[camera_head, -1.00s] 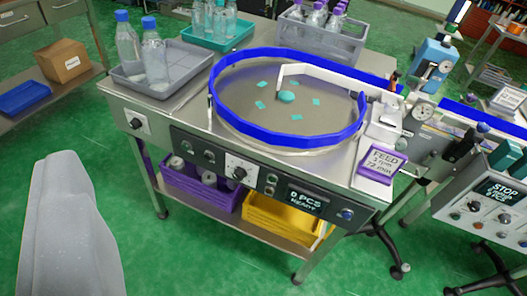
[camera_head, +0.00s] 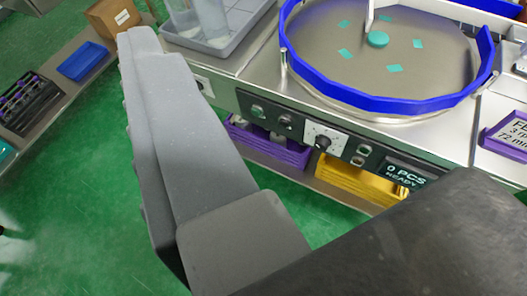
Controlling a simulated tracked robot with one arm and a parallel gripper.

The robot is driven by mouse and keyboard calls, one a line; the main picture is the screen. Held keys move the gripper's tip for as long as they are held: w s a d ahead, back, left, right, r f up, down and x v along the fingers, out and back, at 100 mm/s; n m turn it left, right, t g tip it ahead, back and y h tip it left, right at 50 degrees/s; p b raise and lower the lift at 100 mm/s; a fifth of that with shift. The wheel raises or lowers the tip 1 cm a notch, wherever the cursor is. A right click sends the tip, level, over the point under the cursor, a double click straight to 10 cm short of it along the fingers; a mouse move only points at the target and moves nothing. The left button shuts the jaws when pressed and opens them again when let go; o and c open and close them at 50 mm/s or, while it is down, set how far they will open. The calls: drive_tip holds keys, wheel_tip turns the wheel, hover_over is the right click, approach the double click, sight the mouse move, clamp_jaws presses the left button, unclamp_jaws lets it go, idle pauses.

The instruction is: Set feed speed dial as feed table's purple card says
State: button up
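The feed table's front panel (camera_head: 262,112) carries a dial with a black knob on a white square plate (camera_head: 323,137). Its scale marks are too small to read. The purple card (camera_head: 508,135) lies on the table top at the right edge, cut off; its lower lines seem to read "3" and "72 mm". A display (camera_head: 404,175) reads "0 PCS READY". My gripper (camera_head: 150,60) shows as a large grey finger at the left, well left of the dial and touching nothing visible. A second finger cannot be made out. A dark part of mine covers the lower right.
A blue-rimmed round bowl (camera_head: 400,106) with teal pieces sits on the table. A grey tray (camera_head: 235,55) with bottles stands at its left. Purple (camera_head: 290,150) and yellow (camera_head: 345,183) bins are on the lower shelf. Green floor is free in front.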

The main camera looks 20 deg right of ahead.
drive_tip(key=w+a+f+m+p, duration=0.3)
drive_tip(key=w+f+m, duration=0.2)
drive_tip(key=w+f, duration=0.7)
drive_tip(key=w+d+f+m+h+p, duration=0.1)
drive_tip(key=w+f+m+h, duration=0.1)
drive_tip(key=w+f+m, duration=0.3)
drive_tip(key=w+d+f+m+h+p, duration=0.1)
drive_tip(key=w+f+m+h, duration=0.15)
drive_tip(key=f, duration=0.55)
drive_tip(key=m+g+h+p, duration=0.3)
drive_tip(key=m+g+h, duration=0.25)
drive_tip(key=h, duration=0.55)
approach(321, 148)
drive_tip(key=shift+t, duration=0.35)
drive_tip(key=x, duration=0.7)
drive_tip(key=shift+s+d+f, duration=0.1)
drive_tip(key=shift+s+f, duration=0.1)
drive_tip(key=shift+f, duration=0.15)
drive_tip(key=shift+b+x, duration=0.3)
drive_tip(key=shift+x, duration=0.65)
